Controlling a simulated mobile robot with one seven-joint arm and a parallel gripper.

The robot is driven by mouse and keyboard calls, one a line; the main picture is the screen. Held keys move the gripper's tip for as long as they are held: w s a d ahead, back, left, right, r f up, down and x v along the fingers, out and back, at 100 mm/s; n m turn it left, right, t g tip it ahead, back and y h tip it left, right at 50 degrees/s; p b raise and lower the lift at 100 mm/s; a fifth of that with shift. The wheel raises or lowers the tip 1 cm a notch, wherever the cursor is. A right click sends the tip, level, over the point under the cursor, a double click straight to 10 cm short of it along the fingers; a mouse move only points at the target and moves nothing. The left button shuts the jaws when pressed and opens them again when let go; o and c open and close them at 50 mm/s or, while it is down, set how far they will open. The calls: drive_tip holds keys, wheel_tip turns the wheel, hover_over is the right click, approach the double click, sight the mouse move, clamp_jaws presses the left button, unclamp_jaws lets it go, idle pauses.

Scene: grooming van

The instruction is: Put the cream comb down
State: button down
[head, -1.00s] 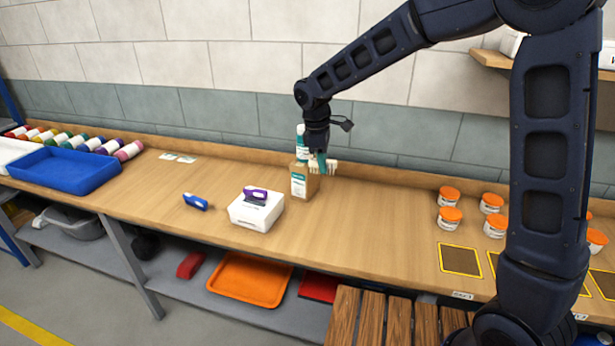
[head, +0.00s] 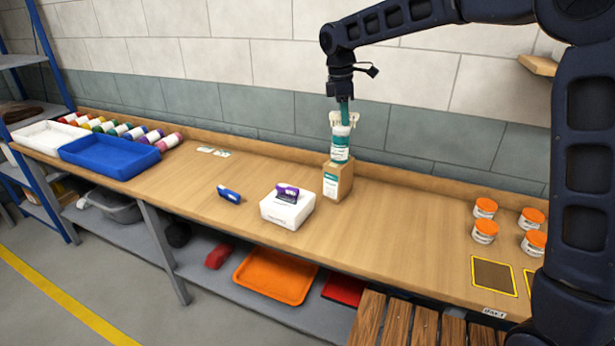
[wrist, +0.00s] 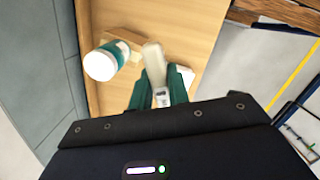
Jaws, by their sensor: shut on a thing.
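My gripper (head: 345,112) is shut on the cream comb (head: 355,119), above the table near the back wall. In the wrist view the comb (wrist: 153,62) sticks out from between the teal fingers (wrist: 160,92). In the head view the comb is partly hidden by the fingers and by a white-lidded bottle (head: 340,148). The bottle appears to stand on a cardboard box (head: 338,184), just below the gripper. In the wrist view the bottle's lid (wrist: 100,65) is close to the left of the comb.
The wooden table (head: 410,220) is clear right of the box. A white box (head: 284,213) with a purple item (head: 288,190) on it and a blue item (head: 229,196) lie left. Orange-lidded jars (head: 484,231) stand right. A blue tray (head: 110,168) and coloured bottles are far left.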

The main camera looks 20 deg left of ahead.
drive_tip(key=w+a+f+n+t+y, duration=0.1)
drive_tip(key=w+a+f+n, duration=0.1)
drive_tip(key=w+a+n, duration=1.45)
drive_tip(key=w+a+f+m, duration=0.1)
drive_tip(key=f, duration=0.9)
drive_tip(key=a+f+m, duration=0.1)
drive_tip(key=f, duration=0.9)
drive_tip(key=w+a+f+m, duration=0.1)
drive_tip(key=f, duration=0.9)
drive_tip(key=shift+w+a+f, duration=0.1)
drive_tip(key=shift+w+f, duration=0.15)
drive_tip(key=shift+w, duration=0.05)
drive_tip(key=shift+f, duration=0.15)
drive_tip(key=c, duration=1.3)
unclamp_jaws()
drive_tip(key=shift+c, duration=0.2)
wheel_tip(320, 180, up, 12)
drive_tip(key=s, duration=0.1)
drive_tip(key=shift+s, duration=0.4)
